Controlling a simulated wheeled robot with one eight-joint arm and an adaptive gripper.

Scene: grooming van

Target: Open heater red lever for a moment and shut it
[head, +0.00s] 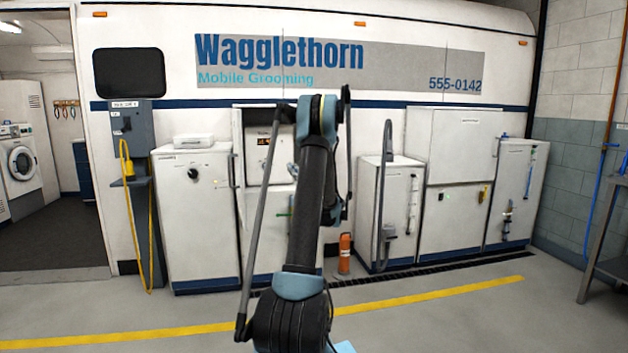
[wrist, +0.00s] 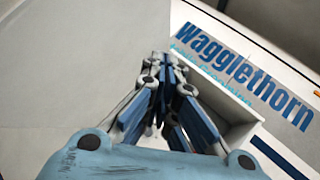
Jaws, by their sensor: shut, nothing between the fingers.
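A white box-like surface (wrist: 238,137) lies beyond the fingers at the right, apparently part of a cabinet. In the head view my gripper is hidden behind my arm.
A white cabinet with a black knob (head: 193,225) stands at left, beside a yellow cable (head: 149,235). More cabinets (head: 460,145) line the van to the right. An orange cylinder (head: 345,253) stands on the floor. A table (head: 607,266) is at far right. The foreground floor is open.

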